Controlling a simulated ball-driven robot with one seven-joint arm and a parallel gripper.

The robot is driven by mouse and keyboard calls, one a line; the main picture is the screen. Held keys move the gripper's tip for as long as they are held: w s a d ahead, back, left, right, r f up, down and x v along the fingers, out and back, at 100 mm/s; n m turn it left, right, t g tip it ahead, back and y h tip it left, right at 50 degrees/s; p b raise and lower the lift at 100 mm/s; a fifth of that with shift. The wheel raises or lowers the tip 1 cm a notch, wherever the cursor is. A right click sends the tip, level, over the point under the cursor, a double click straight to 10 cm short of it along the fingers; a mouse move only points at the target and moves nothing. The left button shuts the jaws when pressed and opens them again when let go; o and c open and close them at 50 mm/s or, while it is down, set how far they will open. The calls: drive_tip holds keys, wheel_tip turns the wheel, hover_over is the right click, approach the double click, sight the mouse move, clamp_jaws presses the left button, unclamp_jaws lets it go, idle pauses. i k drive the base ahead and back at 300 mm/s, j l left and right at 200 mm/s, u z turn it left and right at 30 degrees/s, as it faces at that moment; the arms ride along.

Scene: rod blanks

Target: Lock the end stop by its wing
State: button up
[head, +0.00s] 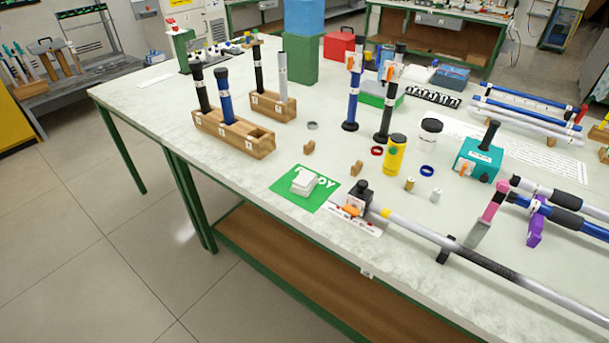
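The end stop (361,193) looks to be the dark block with a knob on top, near the front edge of the table. An orange part, which looks like its wing (351,210), shows low on its left side. Whether the wing is turned to locked cannot be told at this size. A long grey and black rod (420,229) with a yellow band near its left end lies with that end at or very near the stop. It rests on a black support (446,249). My gripper is not in view.
A green mat (287,197) with white pieces (304,182) lies left of the stop. A yellow cylinder (395,154), small rings and a teal box (478,158) stand behind it. A pink and grey piece (488,216) stands by the rod. Wooden racks (233,132) hold upright rods.

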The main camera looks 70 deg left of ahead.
sight(352, 209)
drive_tip(key=u, duration=1.5)
